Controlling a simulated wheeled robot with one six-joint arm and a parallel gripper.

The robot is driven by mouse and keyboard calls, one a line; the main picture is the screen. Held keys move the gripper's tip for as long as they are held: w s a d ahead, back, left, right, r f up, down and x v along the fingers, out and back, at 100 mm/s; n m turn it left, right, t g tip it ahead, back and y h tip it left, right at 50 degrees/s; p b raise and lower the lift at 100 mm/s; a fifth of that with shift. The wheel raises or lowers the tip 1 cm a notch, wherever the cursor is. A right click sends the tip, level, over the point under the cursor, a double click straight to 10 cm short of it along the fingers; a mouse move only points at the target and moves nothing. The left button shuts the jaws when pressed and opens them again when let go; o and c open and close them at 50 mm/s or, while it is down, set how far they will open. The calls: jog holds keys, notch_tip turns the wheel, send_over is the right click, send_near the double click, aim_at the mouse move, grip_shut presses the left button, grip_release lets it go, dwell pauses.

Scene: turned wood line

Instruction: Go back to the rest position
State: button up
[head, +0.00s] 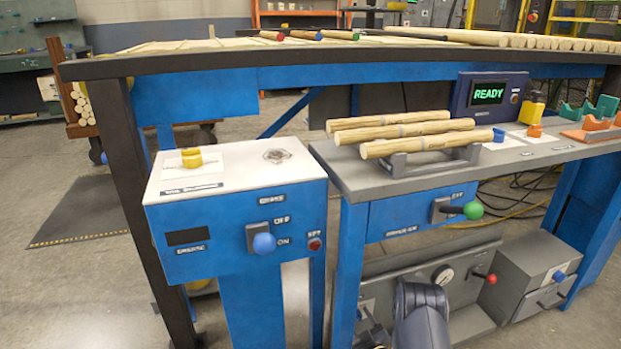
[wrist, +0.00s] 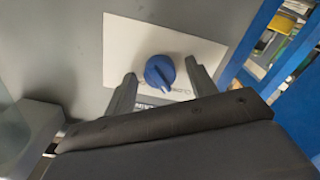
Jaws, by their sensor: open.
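In the wrist view my gripper (wrist: 160,71) is open, with one dark finger on each side of a blue knob (wrist: 159,73). The knob has a pointer ridge and sits on a white plate (wrist: 118,38) on a grey panel. I cannot tell whether the fingers touch it. Lettering by the knob is partly covered. In the head view my dark arm (head: 421,318) reaches in at the bottom, in front of the low grey unit (head: 455,262) with a round gauge. My fingers are not clear there.
A blue cabinet (head: 238,238) with a blue-handled switch stands left. Open floor (head: 60,285) lies left.

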jog(key=m, duration=0.7)
jog(key=shift+p+v, duration=0.35)
jog(key=shift+v, duration=0.55)
